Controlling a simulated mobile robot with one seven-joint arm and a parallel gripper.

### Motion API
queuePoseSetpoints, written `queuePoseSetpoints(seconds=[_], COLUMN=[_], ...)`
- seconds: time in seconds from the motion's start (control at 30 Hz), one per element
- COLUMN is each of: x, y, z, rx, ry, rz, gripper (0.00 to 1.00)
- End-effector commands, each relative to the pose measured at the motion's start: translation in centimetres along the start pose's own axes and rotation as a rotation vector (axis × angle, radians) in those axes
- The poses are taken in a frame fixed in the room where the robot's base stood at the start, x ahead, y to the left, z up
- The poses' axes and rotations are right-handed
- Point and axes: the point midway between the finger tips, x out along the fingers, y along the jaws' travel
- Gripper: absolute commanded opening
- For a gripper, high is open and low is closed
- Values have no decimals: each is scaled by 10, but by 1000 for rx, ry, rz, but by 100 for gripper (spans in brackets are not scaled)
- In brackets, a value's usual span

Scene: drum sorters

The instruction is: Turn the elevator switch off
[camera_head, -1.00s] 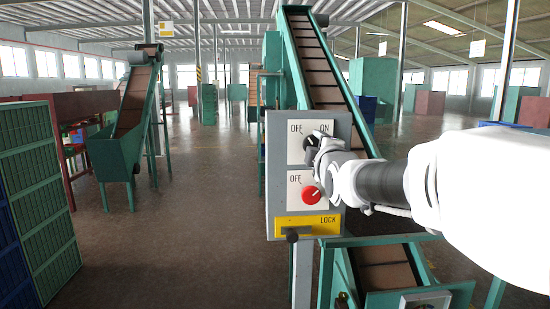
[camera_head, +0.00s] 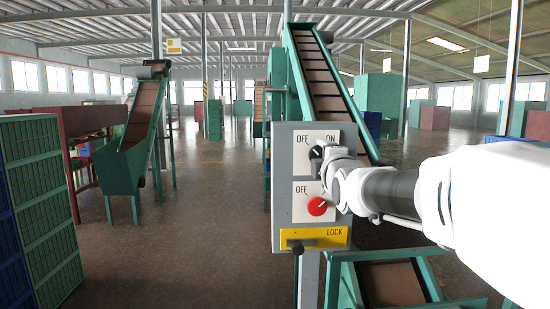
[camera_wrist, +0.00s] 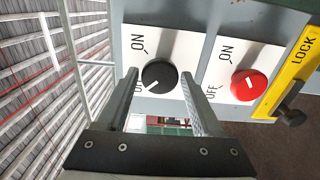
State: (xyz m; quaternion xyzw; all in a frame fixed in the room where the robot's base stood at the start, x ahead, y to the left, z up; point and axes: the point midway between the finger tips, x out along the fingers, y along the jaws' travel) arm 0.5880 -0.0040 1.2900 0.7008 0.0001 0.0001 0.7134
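A grey control box (camera_head: 283,220) stands on a post in front of me. Its upper plate, marked OFF and ON, bears a black knob (camera_head: 316,153). The lower plate bears a red knob (camera_head: 318,206). In the wrist view the black knob (camera_wrist: 160,76) sits between the two fingers of my gripper (camera_wrist: 160,80), with small gaps at its sides. The gripper looks open. The black knob's white mark points toward the OFF label. The red knob (camera_wrist: 249,84) is right of the fingers. The gripper (camera_head: 326,158) partly covers the upper plate and its knob in the head view.
A yellow LOCK plate (camera_head: 328,237) with a dark knob (camera_head: 296,246) is at the box's bottom. A green conveyor (camera_head: 322,80) rises behind the box. Another conveyor (camera_head: 136,130) and stacked green crates (camera_head: 42,190) stand left. The floor between (camera_head: 180,230) is clear.

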Motion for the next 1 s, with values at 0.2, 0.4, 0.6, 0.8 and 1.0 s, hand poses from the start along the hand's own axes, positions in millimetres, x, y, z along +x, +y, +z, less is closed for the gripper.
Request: queuePoseSetpoints(seconds=[0.2,0.4,0.6,0.8,1.0], x=[0,-1,-18,-53,-88], y=[0,0,1,1,1], z=[0,0,0,1,0], rx=[2,2,3,2,2], ry=[0,0,-1,-1,-1], rz=[0,0,2,3,3], gripper=[89,89,89,89,89])
